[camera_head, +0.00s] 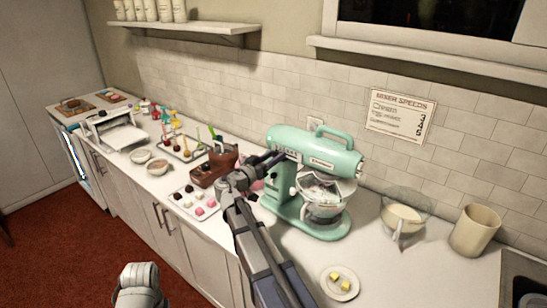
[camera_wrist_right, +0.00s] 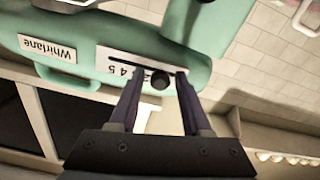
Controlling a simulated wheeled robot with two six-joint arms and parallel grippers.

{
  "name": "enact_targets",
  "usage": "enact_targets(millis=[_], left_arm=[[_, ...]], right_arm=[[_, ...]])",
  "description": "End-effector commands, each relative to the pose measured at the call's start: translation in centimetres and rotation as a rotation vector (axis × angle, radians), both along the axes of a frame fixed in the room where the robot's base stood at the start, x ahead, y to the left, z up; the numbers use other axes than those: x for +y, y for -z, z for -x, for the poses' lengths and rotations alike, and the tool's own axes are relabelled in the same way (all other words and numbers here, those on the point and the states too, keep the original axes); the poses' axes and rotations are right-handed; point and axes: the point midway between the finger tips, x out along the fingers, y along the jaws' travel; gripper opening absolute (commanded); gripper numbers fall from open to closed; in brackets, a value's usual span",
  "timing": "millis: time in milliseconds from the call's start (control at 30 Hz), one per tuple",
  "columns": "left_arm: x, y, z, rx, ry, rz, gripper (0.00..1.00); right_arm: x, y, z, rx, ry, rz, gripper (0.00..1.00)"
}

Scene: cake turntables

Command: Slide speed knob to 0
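The mint-green stand mixer (camera_head: 318,148) stands on the counter with a glass bowl (camera_head: 325,197) under its head. My right gripper (camera_head: 278,157) is at the left part of the mixer head, by the speed panel. In the right wrist view the dark round speed knob (camera_wrist_right: 159,82) sits on the pale panel (camera_wrist_right: 115,66), which has a dark slot and printed numbers, some hidden by a finger. The two fingertips of the gripper (camera_wrist_right: 157,75) are apart, one on each side of the knob, with visible gaps.
A plate with yellow pieces (camera_head: 325,283) lies in front of the mixer. A bowl (camera_head: 402,218) and a beige canister (camera_head: 474,231) stand to its right. A brown device (camera_head: 207,173) and sweets trays stand to the left. A mixer speeds sign (camera_head: 400,116) hangs behind.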

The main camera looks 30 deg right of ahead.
Motion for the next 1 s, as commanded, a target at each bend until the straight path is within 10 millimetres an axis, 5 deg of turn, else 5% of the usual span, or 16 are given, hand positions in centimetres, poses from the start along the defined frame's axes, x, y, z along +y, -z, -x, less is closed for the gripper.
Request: enact_targets(millis=[400, 1000], left_arm=[[0.0, 0.0, 0.0, 0.0, 0.0, 0.0, 0.5], [0.0, 0.0, 0.0, 0.0, 0.0, 0.0, 0.5]], right_arm=[[0.03, 0.0, 0.0, 0.0, 0.0, 0.0, 0.0], [0.04, 0.0, 0.01, 0.0, 0.0, 0.0, 0.0]])
